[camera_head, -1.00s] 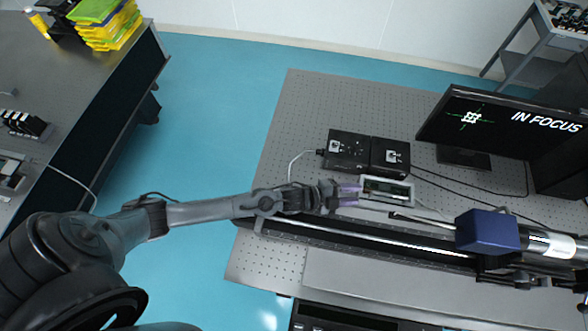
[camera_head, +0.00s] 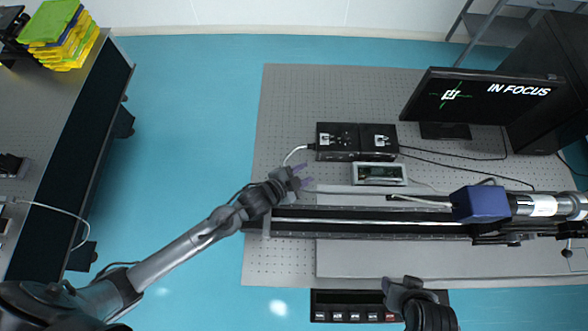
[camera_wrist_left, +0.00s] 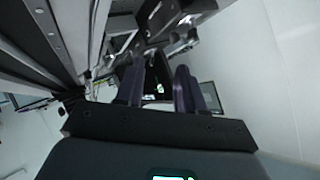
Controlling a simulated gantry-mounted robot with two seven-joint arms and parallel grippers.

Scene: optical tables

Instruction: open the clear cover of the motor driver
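The motor driver (camera_head: 379,182) is a small pale box on the perforated optical table, with a dark and green board showing in its top. The clear cover is too small and transparent to make out, so I cannot tell how it stands. The left wrist view also shows the left gripper's two fingers (camera_wrist_left: 160,88) with a gap between.
A monitor (camera_head: 485,100) stands at the back right. The table's left part is clear.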

